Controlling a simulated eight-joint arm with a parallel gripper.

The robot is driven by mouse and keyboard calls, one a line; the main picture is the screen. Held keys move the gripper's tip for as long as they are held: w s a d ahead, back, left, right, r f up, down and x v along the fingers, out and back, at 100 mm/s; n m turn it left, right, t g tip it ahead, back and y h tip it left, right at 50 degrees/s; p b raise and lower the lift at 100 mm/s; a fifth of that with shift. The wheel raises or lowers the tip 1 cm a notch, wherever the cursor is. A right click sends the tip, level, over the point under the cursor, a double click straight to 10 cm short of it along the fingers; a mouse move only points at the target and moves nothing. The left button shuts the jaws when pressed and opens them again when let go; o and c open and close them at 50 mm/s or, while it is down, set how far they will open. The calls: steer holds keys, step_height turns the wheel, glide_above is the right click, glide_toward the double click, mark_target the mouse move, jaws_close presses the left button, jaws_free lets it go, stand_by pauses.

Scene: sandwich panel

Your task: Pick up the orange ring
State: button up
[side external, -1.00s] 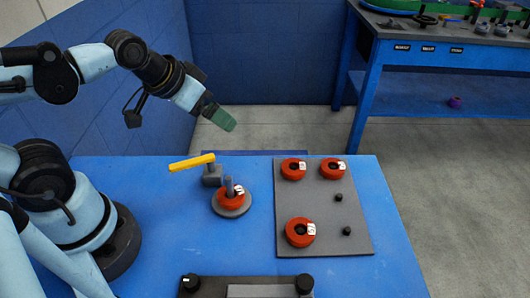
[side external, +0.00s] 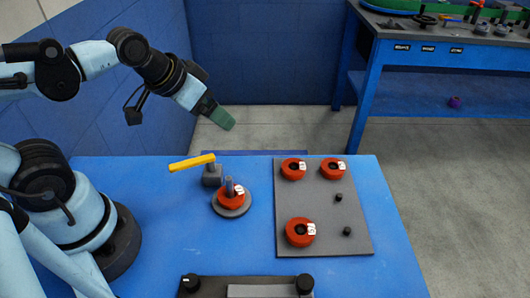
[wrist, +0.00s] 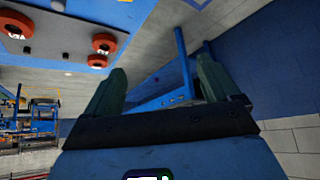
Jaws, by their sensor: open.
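Several orange-red rings with white tags are in the side view. One ring (side external: 229,201) sits around a grey post on a round grey base. Two rings, the back left ring (side external: 289,171) and the back right ring (side external: 327,172), and a front ring (side external: 297,239) are on the grey panel (side external: 335,227). I cannot tell which one the task means. My gripper (side external: 227,124) is high above the back of the blue table, well apart from the rings. In the wrist view my gripper (wrist: 160,82) is open and empty, with rings (wrist: 104,43) at the upper left.
A yellow bar (side external: 191,163) on a grey mount stands behind the post. Two short black pegs (side external: 338,197) rise from the panel. A dark fixture with black knobs (side external: 304,283) lies at the front edge. A blue workbench (side external: 430,57) stands at the back right. Blue tabletop (side external: 180,230) is bare left of centre.

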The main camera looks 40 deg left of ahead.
steer(key=w+d+r+m+g, duration=0.2)
steer(key=w+d+r+m, duration=0.25)
steer(key=m, duration=0.35)
steer(key=m+g, duration=0.5)
steer(key=m, duration=1.8)
glide_above(333, 167)
steer(key=f, duration=1.2)
steer(key=shift+a+f, duration=0.3)
steer(key=shift+a, duration=0.1)
steer(key=f, duration=0.4)
steer(key=shift+d, duration=0.4)
steer(key=shift+f, duration=0.6)
steer(key=shift+c, duration=0.3)
